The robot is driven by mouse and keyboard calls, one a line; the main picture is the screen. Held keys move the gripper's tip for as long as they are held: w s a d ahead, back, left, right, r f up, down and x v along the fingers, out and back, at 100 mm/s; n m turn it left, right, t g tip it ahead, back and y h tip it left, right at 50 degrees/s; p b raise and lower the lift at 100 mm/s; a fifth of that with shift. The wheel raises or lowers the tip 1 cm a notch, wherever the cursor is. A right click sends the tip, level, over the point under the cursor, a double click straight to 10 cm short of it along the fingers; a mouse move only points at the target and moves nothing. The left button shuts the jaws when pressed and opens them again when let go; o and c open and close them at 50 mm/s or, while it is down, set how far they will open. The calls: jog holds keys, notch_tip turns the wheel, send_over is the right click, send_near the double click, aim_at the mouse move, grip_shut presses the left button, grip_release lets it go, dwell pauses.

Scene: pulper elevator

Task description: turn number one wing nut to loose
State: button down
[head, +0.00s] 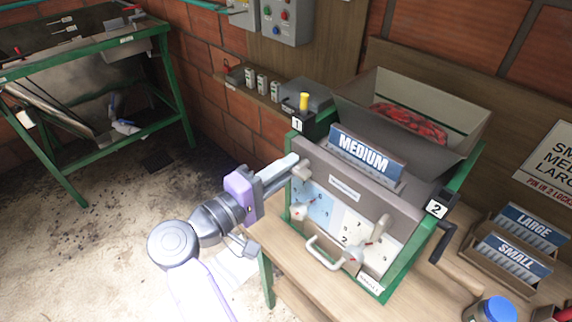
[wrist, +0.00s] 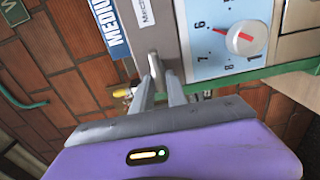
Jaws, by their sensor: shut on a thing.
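The pulper (head: 362,205) stands on a wooden bench, with a number 1 tag (head: 297,124) at its upper left corner and a number 2 tag (head: 436,208) at its right. My gripper (head: 294,167) reaches its left front edge, below the number 1 tag. Its fingers are shut on a small grey wing nut (head: 303,173). In the wrist view, the wing nut (wrist: 154,65) stands upright between the tips of my gripper (wrist: 163,83). The fingertips partly hide it, and its thread is not visible.
A dial with a red pointer (wrist: 239,37) is close beside the fingers. A U-shaped handle (head: 324,254) juts from the pulper's front. A MEDIUM plate (head: 366,154) sits on top. LARGE (head: 531,226) and SMALL (head: 514,254) plates stand at right. Open floor lies at left.

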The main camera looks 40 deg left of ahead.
dwell(0.4)
jog(key=c, duration=1.4)
grip_release()
jog(key=shift+o, duration=0.2)
jog(key=shift+s, duration=0.1)
jog(key=s+b, duration=0.2)
jog(key=s, duration=0.5)
jog(key=shift+s+a, duration=0.35)
